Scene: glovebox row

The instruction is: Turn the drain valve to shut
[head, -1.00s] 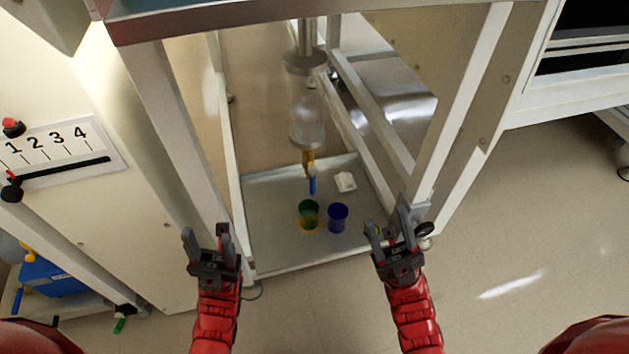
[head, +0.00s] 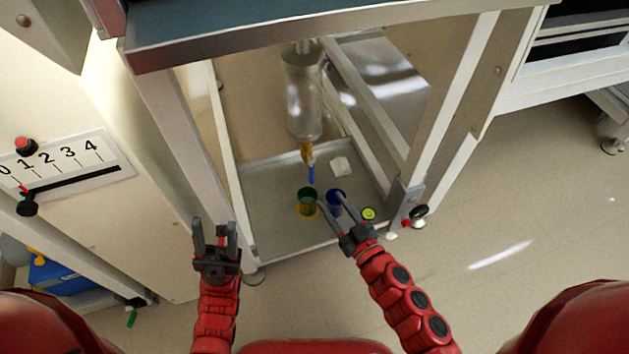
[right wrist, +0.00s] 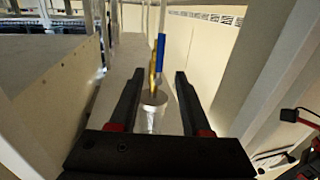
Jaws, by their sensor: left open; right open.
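The drain valve (head: 306,153) is a brass fitting under a clear cylinder (head: 304,95). Its blue lever (head: 311,174) points down, roughly in line with the outlet. In the right wrist view the brass valve (right wrist: 154,72) and blue lever (right wrist: 161,48) appear between and beyond the fingers, untouched. My right gripper (head: 328,201) is open and empty, reaching toward the valve, over the cups in the head view. My left gripper (head: 215,228) is open and empty beside the frame's left leg, apart from the valve.
A green cup (head: 307,201) and a blue cup (head: 336,203) stand on the grey tray (head: 270,237) below the valve. White frame legs (head: 180,140) flank the opening, and a bench edge (head: 330,37) crosses above. A yellow-green round item (head: 369,213) lies at the tray's right.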

